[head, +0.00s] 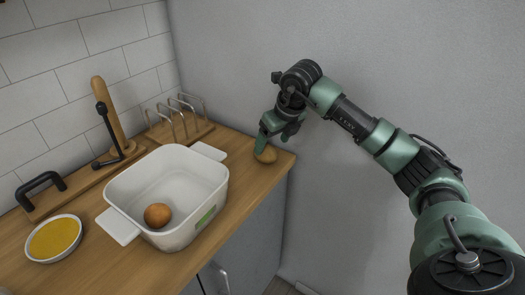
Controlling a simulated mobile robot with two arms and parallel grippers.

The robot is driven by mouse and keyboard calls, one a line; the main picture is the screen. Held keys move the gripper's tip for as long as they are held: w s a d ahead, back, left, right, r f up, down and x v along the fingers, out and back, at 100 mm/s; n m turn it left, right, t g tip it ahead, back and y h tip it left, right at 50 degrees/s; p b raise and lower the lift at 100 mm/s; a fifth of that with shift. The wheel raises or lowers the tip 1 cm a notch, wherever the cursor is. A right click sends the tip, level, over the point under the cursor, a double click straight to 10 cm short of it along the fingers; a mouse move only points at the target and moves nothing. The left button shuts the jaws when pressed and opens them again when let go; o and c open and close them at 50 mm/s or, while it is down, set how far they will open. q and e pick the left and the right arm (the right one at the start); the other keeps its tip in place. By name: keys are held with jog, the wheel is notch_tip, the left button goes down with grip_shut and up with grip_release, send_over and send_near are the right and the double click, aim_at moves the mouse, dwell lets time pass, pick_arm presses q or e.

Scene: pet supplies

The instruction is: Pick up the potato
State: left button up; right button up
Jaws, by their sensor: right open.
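The gripper is open. My left gripper is not in view.
A white tub (123,187) with side handles stands on the counter (233,179), and a round brown-orange item (157,215) lies inside it. Left are a bowl of yellow food (55,239) and a wooden stand (105,119). A wire rack (181,122) stands behind.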

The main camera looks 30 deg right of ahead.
aim_at(268, 149)
jog(key=shift+p+x, duration=0.4)
jog(key=shift+x, duration=0.5)
jog(key=x, duration=0.2)
jog(key=shift+w+a+f, duration=0.2)
jog(key=shift+a+f, duration=0.05)
jog(key=shift+f, duration=0.1)
jog(key=shift+w+f+p, duration=0.15)
jog(key=shift+f+p, duration=0.15)
jog(key=c, duration=1.5)
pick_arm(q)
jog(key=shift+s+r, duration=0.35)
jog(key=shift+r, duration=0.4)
pick_arm(e)
jog(key=shift+c, duration=0.3)
